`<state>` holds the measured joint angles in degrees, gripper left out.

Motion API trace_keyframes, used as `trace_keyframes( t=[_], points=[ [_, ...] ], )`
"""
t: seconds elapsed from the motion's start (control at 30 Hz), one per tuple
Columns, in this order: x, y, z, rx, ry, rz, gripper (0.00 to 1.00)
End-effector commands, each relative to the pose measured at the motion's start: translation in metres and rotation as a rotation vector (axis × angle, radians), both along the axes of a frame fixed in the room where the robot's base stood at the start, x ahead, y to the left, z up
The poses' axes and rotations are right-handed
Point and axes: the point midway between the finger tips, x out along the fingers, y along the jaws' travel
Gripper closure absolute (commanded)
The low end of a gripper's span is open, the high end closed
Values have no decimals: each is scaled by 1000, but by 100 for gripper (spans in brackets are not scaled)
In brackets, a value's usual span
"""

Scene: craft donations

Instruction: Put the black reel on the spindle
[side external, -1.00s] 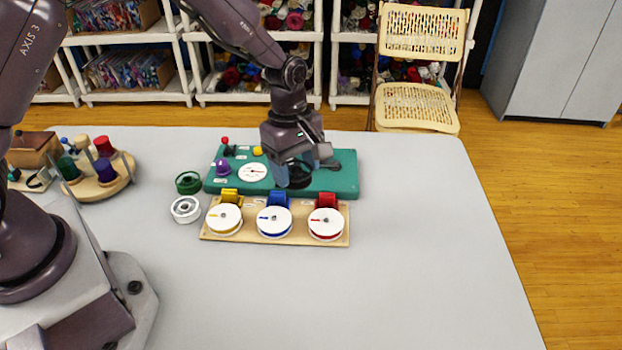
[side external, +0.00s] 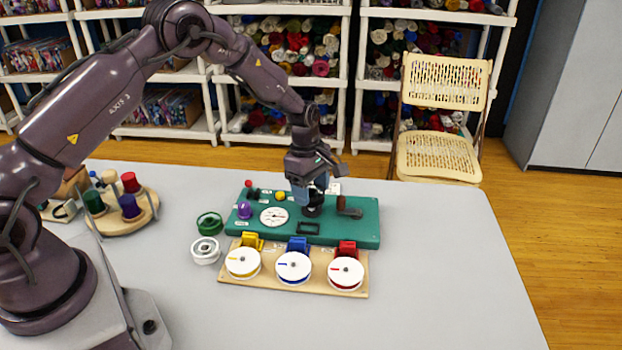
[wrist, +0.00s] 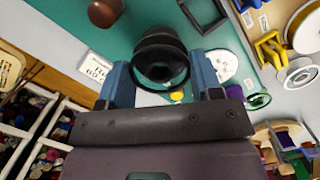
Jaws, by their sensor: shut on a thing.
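My gripper (side external: 312,198) has its blue fingers closed on the black reel (side external: 311,211), over the back part of a green board (side external: 362,232). The wrist view shows the reel (wrist: 160,62) between both fingertips, its dark round end towards the camera. The gripper points down. I cannot make out the spindle; the reel and gripper hide part of the board. I cannot tell whether the reel touches the board.
The board carries a white dial (side external: 274,217), a purple knob (side external: 244,210), a brown-handled crank (side external: 348,210) and a black square frame (side external: 308,228). A wooden rack (side external: 318,284) with white-faced reels stands in front. Green (side external: 210,223) and white (side external: 205,250) reels lie left. The table's right side is clear.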

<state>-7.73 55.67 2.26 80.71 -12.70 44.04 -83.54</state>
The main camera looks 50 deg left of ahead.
Motion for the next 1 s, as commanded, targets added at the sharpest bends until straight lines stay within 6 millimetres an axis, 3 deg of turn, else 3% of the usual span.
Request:
trace_keyframes(
  t=[0.27, 1.0],
  points=[
    [0, 0, -14, 0, 0, 0, 63],
    [0, 0, -15, 0, -1, -2, 63]
  ],
)
